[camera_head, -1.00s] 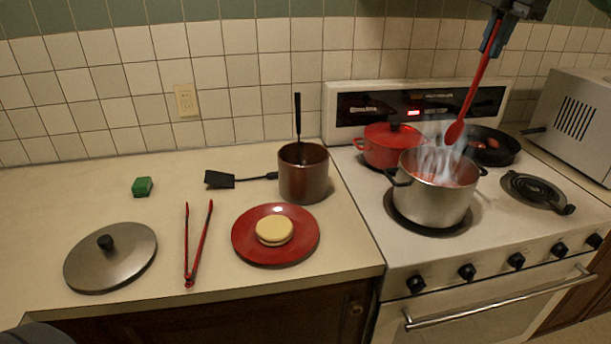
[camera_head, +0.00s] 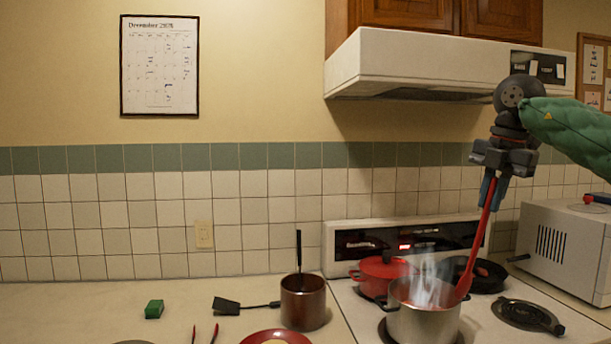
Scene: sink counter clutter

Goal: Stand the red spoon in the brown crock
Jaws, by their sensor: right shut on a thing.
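The red spoon (camera_head: 478,248) hangs bowl-down from my right gripper (camera_head: 489,192), which is shut on the upper part of its handle. The spoon's bowl shows at the right rim of the steaming steel pot (camera_head: 422,325); I cannot tell whether it touches the pot. The brown crock (camera_head: 303,307) stands upright on the counter, left of the stove and well left of the spoon. A dark-handled utensil (camera_head: 299,250) stands in the crock. My left gripper is not in view.
A red lidded pot (camera_head: 380,276) and a dark pan (camera_head: 486,278) stand at the back of the stove. The range hood (camera_head: 425,65) overhangs it. A black spatula (camera_head: 228,307), green block (camera_head: 154,309) and red plate (camera_head: 255,338) lie around the crock.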

